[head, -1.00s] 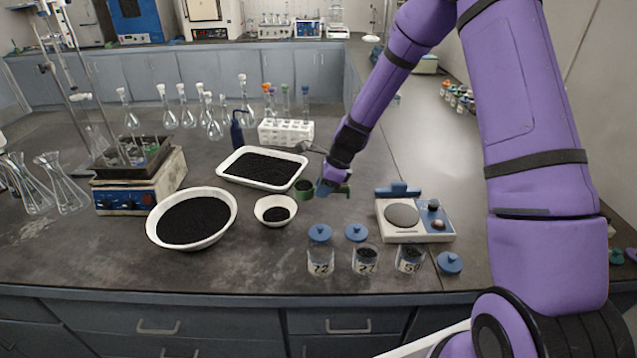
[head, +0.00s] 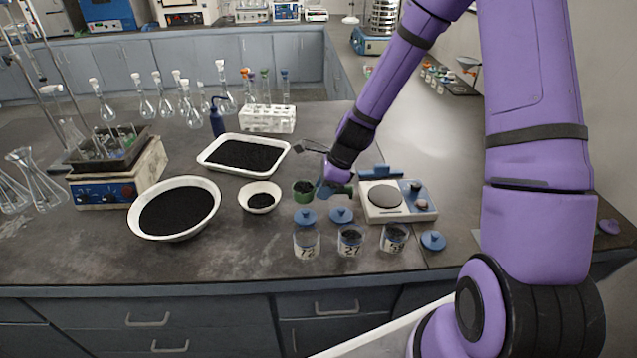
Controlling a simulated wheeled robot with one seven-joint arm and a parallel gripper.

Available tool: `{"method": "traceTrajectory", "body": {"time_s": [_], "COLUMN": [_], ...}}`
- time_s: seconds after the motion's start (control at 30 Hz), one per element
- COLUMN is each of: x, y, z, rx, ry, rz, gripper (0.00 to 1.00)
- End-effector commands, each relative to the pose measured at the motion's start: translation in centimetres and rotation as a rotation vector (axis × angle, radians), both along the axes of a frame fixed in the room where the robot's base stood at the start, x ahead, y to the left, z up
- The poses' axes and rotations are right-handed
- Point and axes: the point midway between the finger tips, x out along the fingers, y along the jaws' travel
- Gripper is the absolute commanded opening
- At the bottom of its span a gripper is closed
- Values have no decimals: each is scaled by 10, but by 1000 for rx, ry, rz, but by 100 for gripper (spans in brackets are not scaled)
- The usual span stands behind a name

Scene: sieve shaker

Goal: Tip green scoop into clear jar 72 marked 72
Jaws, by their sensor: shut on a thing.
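My gripper (head: 329,187) is shut on the green scoop (head: 303,195), whose handle sticks out to the right of the fingers. The scoop's cup is upright and has dark material in it. The clear jar 72 (head: 306,244) stands in front of the scoop, near the bench's front edge, marked 72. The jar's mouth faces up, and a blue lid (head: 305,216) shows just behind it. The scoop is behind the jar in the picture, apart from it. I cannot tell its exact height above the bench.
Jars 27 (head: 350,242) and 59 (head: 394,239) stand right of jar 72, with another lid (head: 433,240) beyond. A small bowl (head: 276,204) and large bowl (head: 136,215) are left. A white tray (head: 205,155) lies behind; a balance (head: 423,214) stands right.

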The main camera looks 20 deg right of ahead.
Motion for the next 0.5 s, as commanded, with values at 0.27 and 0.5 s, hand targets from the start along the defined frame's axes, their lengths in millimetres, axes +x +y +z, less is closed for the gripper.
{"method": "traceTrajectory", "body": {"time_s": [0.27,0.5], "x": [-24,-44], "y": [-6,-10], "z": [0,0], "rx": [1,1], "ry": [3,4], "rz": [-2,-2], "gripper": [6,6]}}
